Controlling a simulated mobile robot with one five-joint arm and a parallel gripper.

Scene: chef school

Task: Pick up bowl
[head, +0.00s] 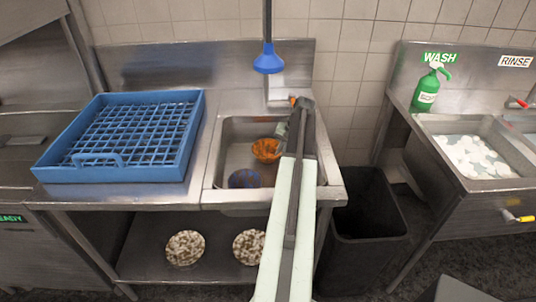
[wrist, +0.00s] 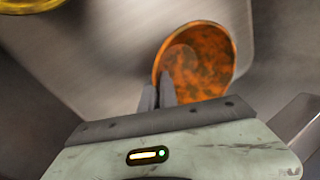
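An orange bowl (head: 266,150) with dark mottling is in the left sink, tilted. It also shows in the wrist view (wrist: 205,62), right in front of my fingers. My gripper (wrist: 157,95) has its two grey fingers close together, with the bowl's near-left rim between them. One finger is outside the rim and the other inside the bowl. A dark blue bowl (head: 244,179) sits lower left in the same sink. In the head view my arm reaches over the sink's right side and my fingertips are hard to make out.
The sink (head: 222,165) has raised steel edges. A blue rack (head: 115,172) stands on the left counter. A blue sprayer (head: 267,60) hangs behind the sink. A black bin (head: 368,222) is to the right. A yellow-rimmed round thing (wrist: 36,5) is cut off in the wrist view.

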